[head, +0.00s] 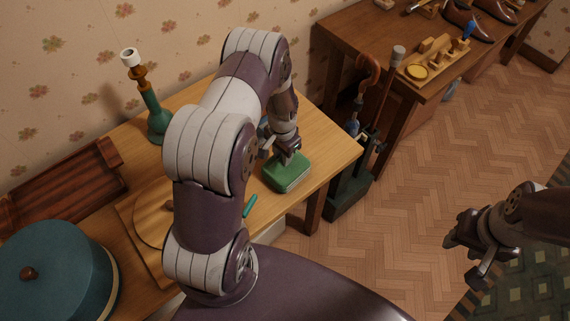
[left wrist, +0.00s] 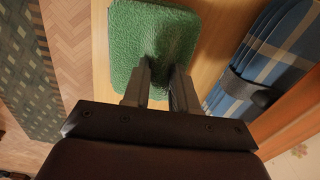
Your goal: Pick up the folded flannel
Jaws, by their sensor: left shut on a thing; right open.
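The folded flannel (head: 287,174) is a thick green pad with rounded corners, near the right end of the wooden table. My left gripper (head: 290,157) comes down on it from above. In the left wrist view the flannel (left wrist: 138,38) has a rough towel-like surface, and the fingers of my left gripper (left wrist: 161,80) are shut on a pinched fold of it. I cannot tell whether its underside is clear of the table. My right gripper (head: 474,250) is open and empty, out over the floor at the right.
The table (head: 330,150) also bears a teal candlestick-like thing (head: 156,118), a reddish-brown tray (head: 65,185) and a blue round lidded box (head: 55,270). A stand (head: 352,190) with canes is beside its right end. A blue plaid thing (left wrist: 285,45) shows near the flannel.

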